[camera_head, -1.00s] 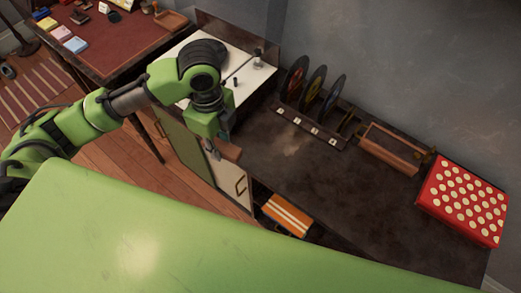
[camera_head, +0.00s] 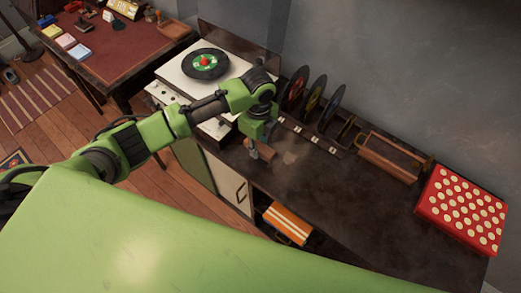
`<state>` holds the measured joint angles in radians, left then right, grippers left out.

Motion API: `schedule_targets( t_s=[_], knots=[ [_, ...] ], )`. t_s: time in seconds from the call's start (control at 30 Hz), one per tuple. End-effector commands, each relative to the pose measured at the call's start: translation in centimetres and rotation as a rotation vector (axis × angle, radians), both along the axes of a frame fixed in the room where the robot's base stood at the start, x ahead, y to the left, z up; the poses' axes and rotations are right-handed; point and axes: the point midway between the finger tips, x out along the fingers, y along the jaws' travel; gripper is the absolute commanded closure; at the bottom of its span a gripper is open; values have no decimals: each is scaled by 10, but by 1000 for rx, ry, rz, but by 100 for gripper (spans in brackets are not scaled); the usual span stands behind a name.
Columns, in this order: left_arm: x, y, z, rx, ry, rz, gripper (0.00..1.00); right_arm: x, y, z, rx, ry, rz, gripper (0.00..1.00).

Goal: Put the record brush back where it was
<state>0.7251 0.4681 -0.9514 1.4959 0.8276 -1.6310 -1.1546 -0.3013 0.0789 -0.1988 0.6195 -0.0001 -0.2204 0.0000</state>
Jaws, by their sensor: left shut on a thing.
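My left gripper (camera_head: 256,148) points down over the dark cabinet top (camera_head: 330,195), in front of the record rack. It is shut on a small brown wooden piece, which looks like the record brush (camera_head: 267,153). The gripper partly hides the brush, and I cannot tell whether the brush touches the top. A turntable (camera_head: 172,74) with a dark record (camera_head: 206,64) with a green and red centre stands to the left of the gripper. My right gripper is not in view.
A rack (camera_head: 312,135) holds upright records behind the gripper. A wooden holder (camera_head: 390,158) and a red box with pale dots (camera_head: 462,209) stand further right. The cabinet top's middle is bare. An orange striped item (camera_head: 287,224) sits in the shelf below.

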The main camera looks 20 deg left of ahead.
Motion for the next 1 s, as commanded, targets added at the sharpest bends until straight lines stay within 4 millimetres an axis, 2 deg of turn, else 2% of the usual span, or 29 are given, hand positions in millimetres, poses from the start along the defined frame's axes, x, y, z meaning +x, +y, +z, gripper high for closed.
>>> schedule_targets(
  t_s=[0.17,0.3,0.37,0.77,0.8,0.87,1.0],
  knots=[
    [8,-5,-11,1,1,-1,96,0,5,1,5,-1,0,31],
    [6,-4,-33,0,2,0,96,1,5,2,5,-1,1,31],
    [6,-4,-37,1,1,-1,96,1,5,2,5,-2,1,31],
    [6,-4,-43,1,0,-1,96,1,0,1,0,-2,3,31],
    [6,-4,-44,1,0,-1,74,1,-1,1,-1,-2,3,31],
    [6,-4,-43,1,-1,-1,59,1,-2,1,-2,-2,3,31],
    [6,-4,-43,1,-1,-1,59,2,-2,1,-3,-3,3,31]
  ],
)
